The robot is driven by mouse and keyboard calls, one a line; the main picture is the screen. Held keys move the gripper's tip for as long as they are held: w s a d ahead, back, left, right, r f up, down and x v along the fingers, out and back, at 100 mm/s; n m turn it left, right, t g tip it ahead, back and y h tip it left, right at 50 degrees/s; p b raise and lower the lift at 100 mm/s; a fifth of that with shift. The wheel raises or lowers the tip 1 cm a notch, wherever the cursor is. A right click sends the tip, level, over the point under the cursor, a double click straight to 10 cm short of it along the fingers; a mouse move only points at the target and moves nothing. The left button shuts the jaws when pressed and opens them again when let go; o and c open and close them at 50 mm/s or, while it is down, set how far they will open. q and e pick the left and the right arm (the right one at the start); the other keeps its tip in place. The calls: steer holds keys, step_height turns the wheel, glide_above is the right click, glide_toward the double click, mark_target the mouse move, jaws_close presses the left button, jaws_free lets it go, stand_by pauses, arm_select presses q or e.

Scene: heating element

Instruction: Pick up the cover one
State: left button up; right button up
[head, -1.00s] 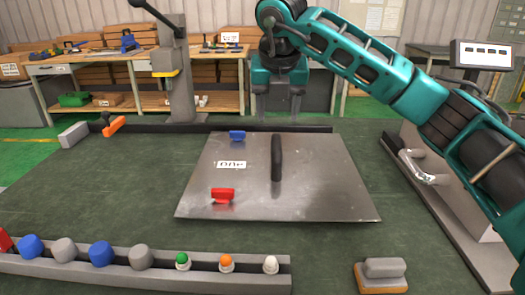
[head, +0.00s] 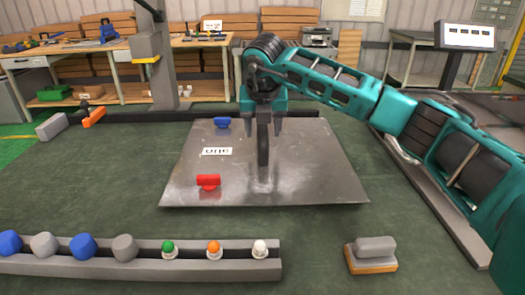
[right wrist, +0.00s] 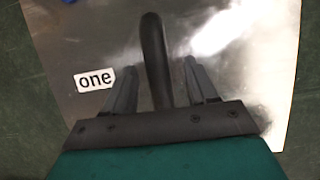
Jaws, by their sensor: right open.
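The cover one (head: 320,165) is a flat grey metal plate lying on the green table, with an "one" label (head: 217,151). Its dark upright handle (head: 263,150) stands near the middle of the plate. The plate also shows in the right wrist view (right wrist: 265,75), with the handle (right wrist: 154,50) between the fingers. My right gripper (head: 263,130) is open, its fingers on either side of the handle with gaps. A blue clip (head: 222,123) and a red clip (head: 208,181) sit at the plate's left side. My left gripper is not in view.
A grey rail with blue and grey knobs and small coloured bulbs (head: 168,249) runs along the front left. A grey and orange block (head: 371,253) stands at front right. A grey post (head: 153,60) rises at the back left.

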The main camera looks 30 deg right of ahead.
steer(key=shift+w+f, duration=0.2)
steer(key=shift+f, duration=0.35)
jaws_close()
stand_by(1.0)
steer(key=shift+w+r, duration=0.1)
steer(key=shift+r, duration=0.05)
